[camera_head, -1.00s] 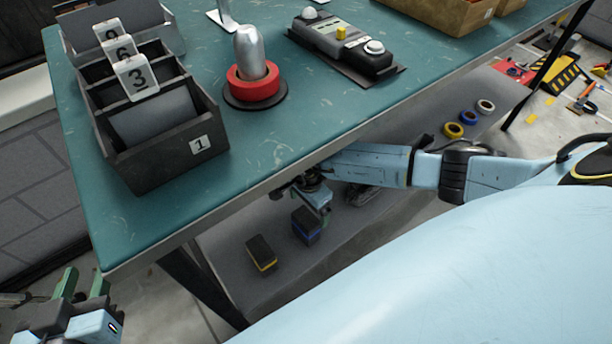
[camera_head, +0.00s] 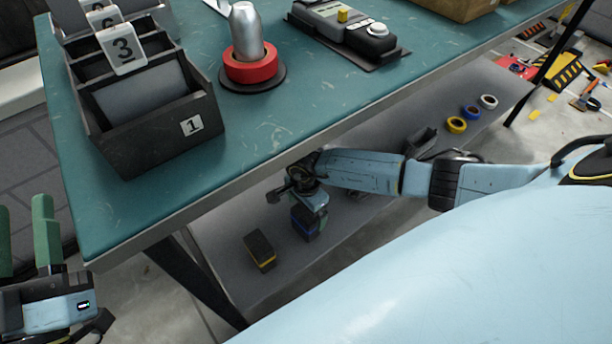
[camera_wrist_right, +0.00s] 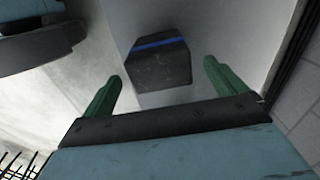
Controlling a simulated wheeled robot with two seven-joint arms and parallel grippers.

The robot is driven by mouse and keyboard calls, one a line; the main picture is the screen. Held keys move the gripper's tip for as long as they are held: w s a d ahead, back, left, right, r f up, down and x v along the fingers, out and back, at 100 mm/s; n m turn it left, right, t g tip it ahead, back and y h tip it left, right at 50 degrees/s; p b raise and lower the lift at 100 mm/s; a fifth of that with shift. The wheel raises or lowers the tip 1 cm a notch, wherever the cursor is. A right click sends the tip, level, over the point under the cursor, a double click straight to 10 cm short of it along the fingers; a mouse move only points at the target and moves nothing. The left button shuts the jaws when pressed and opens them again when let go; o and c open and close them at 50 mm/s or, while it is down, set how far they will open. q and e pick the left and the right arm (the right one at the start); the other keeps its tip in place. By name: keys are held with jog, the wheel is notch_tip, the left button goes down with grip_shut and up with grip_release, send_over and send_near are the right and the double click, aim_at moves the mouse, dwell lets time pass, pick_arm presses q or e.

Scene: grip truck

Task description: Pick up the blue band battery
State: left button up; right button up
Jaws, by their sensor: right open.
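The blue band battery (camera_head: 307,226) is a dark block with a blue stripe, standing on the shelf under the bench. In the right wrist view the battery (camera_wrist_right: 159,66) lies ahead of and between the two green fingers. My right gripper (camera_wrist_right: 162,84) is open, with nothing between its pads. In the head view my right gripper (camera_head: 306,195) reaches under the bench edge, just over the battery, and partly hides it. My left gripper (camera_head: 22,235) is at the lower left, its green fingers spread apart and empty, clear of the bench.
A yellow band battery (camera_head: 260,250) stands on the lower shelf (camera_head: 345,225), left of the blue one. Tape rolls (camera_head: 457,125) lie farther right on the shelf. A bench leg (camera_head: 195,280) stands at left.

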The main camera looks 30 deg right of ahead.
jog(key=shift+f+b, duration=0.35)
jog(key=shift+f, duration=0.5)
pick_arm(q)
jog(key=shift+s+a+r+t+h, duration=0.1)
jog(key=shift+s+r+t+h, duration=0.2)
jog(key=shift+s+r+t, duration=0.35)
pick_arm(e)
jog(key=shift+f, duration=0.15)
pick_arm(q)
jog(key=shift+w+t, duration=0.15)
jog(key=shift+t, duration=0.1)
pick_arm(e)
jog(key=c, duration=1.6)
jog(key=shift+c, duration=0.8)
